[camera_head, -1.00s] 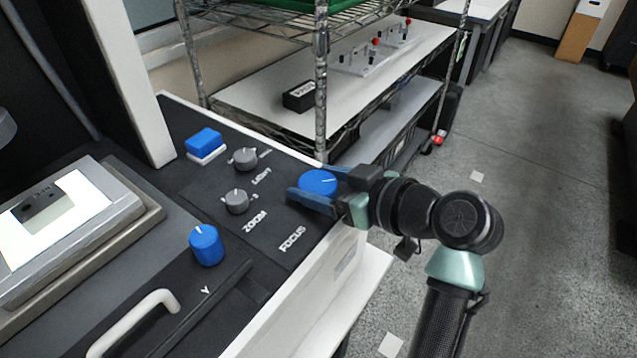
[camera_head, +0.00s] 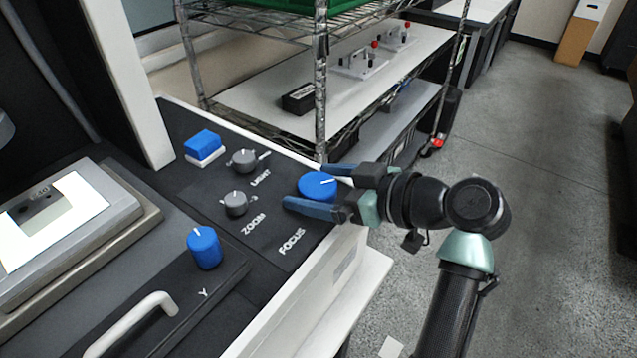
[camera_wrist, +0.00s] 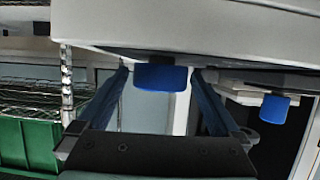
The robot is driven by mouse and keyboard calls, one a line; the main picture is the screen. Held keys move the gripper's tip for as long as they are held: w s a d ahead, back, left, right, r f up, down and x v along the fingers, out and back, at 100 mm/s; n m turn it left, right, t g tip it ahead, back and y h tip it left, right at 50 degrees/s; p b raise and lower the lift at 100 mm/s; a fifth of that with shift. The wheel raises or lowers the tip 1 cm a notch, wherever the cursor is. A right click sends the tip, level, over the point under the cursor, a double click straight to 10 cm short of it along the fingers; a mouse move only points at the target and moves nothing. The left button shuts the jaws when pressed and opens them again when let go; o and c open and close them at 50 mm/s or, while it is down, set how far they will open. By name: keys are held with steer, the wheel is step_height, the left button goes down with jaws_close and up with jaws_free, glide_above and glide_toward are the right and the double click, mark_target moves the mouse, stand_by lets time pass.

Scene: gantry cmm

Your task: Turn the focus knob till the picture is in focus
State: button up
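The blue focus knob (camera_head: 317,187) stands at the panel's right edge by the printed word FOCUS (camera_head: 292,241). A white mark shows on its top. My gripper (camera_head: 312,188) reaches in from the right with one blue finger on each side of the knob. In the wrist view the knob (camera_wrist: 160,77) sits between the fingers (camera_wrist: 160,95) with a gap on both sides, so the gripper is open. A bright, lit surface (camera_head: 70,222) with dark shapes lies at the left. I cannot tell whether it is the picture, or how sharp it is.
The grey zoom knob (camera_head: 235,204), grey light knob (camera_head: 243,161) and blue Y knob (camera_head: 204,247) are left of my gripper. A wire shelf (camera_head: 322,90) stands behind.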

steer(key=v, duration=1.3)
steer(key=shift+p, duration=0.4)
steer(key=w+a+r+m+t+h, duration=0.3)
steer(key=r+t+h, duration=0.15)
steer(key=r, duration=0.35)
steer(key=w+a+r+m+t+h, duration=0.35)
steer(key=r+t, duration=0.25)
steer(key=r, duration=0.3)
steer(key=s+a+r+m+t+h, duration=0.35)
steer(key=s+r+t, duration=0.55)
steer(key=s+r, duration=0.75)
step_height(320, 180, up, 19)
steer(key=w+p, duration=0.2)
steer(key=p, duration=1.6)
steer(key=shift+w+m+y, duration=0.2)
steer(key=shift+m+y, duration=0.1)
steer(key=shift+y, duration=0.05)
